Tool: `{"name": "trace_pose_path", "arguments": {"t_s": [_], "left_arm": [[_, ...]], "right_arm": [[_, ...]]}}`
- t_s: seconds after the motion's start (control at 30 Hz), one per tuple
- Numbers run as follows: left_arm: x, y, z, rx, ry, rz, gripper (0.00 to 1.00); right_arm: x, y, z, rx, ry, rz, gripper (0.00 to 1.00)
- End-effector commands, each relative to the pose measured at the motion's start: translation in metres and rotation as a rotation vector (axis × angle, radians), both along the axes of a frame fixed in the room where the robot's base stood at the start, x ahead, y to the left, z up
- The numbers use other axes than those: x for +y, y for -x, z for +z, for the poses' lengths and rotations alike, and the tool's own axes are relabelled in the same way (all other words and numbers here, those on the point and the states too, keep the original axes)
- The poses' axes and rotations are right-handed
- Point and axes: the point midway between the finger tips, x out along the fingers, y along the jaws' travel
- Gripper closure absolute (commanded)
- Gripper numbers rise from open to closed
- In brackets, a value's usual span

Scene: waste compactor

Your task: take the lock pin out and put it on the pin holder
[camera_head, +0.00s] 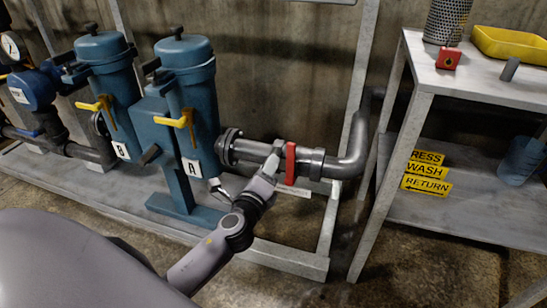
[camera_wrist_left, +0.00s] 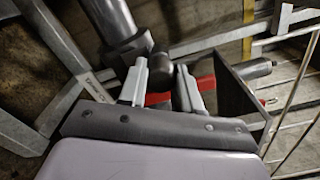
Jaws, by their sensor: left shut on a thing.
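My left gripper (camera_head: 273,165) is at the pipe, right at the red handle (camera_head: 291,163) of the valve. In the left wrist view its two fingers (camera_wrist_left: 163,88) straddle a stretch of the red handle (camera_wrist_left: 158,99), with a dark rounded valve part (camera_wrist_left: 160,68) just beyond. The gripper is shut on the red handle, as far as the view shows. I cannot pick out a lock pin; it may be hidden by the gripper or too small to tell. I cannot identify a pin holder for certain. My right gripper is not in view.
Blue filter vessels (camera_head: 188,90) with yellow handles stand to the left of the gripper. A grey shelf table (camera_head: 470,85) stands at right, holding a red block (camera_head: 448,58), a small grey cylinder (camera_head: 510,68) and a yellow tray (camera_head: 512,45). A frame post (camera_head: 345,150) rises beside the pipe.

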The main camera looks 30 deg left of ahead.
Motion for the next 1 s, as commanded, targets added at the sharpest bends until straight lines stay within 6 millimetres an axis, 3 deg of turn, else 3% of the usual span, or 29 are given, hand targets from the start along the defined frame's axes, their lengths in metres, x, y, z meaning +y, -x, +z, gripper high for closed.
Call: {"name": "trace_pose_path", "arguments": {"t_s": [1.0], "left_arm": [[-0.003,0.012,0.0,0.0,0.001,0.0,0.99]], "right_arm": [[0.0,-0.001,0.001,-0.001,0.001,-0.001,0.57]]}}
